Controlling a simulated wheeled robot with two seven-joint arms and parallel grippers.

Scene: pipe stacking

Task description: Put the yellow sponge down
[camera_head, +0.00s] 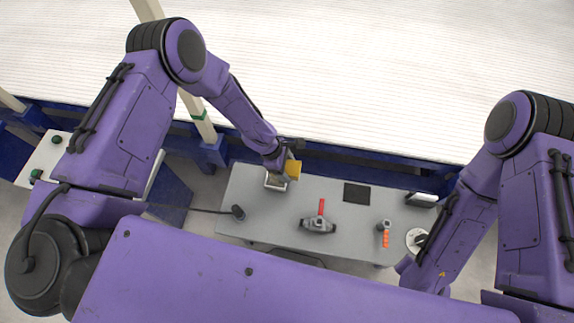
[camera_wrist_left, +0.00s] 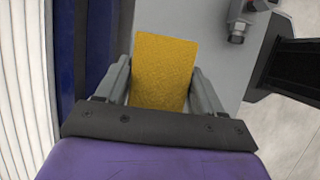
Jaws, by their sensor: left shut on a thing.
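The yellow sponge (camera_head: 293,168) is at the back left part of the grey table (camera_head: 262,219), in my left gripper (camera_head: 284,167). In the left wrist view the sponge (camera_wrist_left: 164,71) sits between the two grey fingers of the left gripper (camera_wrist_left: 162,85), which are shut on its sides. I cannot tell whether the sponge touches the table. My right arm comes in at the right, and its gripper does not show clearly.
A black mat (camera_head: 356,194), an orange-handled tool (camera_head: 385,236) and a dark-topped item (camera_head: 421,200) are to the right. A blue rail (camera_head: 340,162) runs behind the table.

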